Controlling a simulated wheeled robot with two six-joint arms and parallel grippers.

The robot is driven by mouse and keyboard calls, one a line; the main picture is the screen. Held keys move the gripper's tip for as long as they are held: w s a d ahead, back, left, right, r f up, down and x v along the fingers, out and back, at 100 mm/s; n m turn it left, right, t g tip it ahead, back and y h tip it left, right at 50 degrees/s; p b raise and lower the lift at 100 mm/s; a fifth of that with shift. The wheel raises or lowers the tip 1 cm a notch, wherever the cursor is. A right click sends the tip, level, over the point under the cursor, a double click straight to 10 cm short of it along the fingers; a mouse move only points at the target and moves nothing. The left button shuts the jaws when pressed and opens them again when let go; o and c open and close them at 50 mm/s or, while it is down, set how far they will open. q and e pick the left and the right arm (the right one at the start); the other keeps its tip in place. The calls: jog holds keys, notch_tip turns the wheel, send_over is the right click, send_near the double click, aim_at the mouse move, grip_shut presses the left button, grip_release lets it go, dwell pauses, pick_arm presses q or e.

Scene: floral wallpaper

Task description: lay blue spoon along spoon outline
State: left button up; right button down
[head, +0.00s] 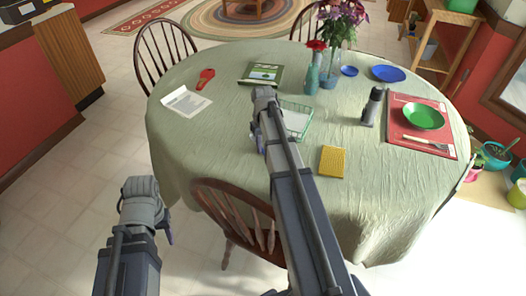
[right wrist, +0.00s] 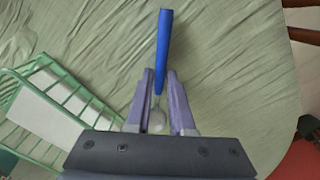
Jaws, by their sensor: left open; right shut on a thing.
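The blue spoon (right wrist: 163,50) is between the fingers of my right gripper (right wrist: 160,78) in the right wrist view. Its blue handle points away from the gripper, and its metal bowl lies back between the fingers. In the head view my right gripper (head: 254,134) is over the table's near left middle, mostly hidden by my arm; the spoon cannot be made out there. My left gripper (head: 168,234) is open and empty, low in front of the table. A red placemat (head: 396,108) lies at the table's right. I cannot make out a spoon outline on it.
A green bowl (head: 424,116) and a utensil are on the placemat. A grey upright object (head: 373,106) stands left of it. A green wire basket (head: 297,128) and yellow pad (head: 332,161) are near the right arm. Vases with flowers stand behind. A chair (head: 235,212) is at the near edge.

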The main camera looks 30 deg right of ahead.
aim_at(263, 149)
jog(key=shift+r, duration=0.15)
dwell(0.3)
notch_tip(263, 149, up, 10)
jog(key=p, duration=1)
jog(key=shift+a, duration=0.1)
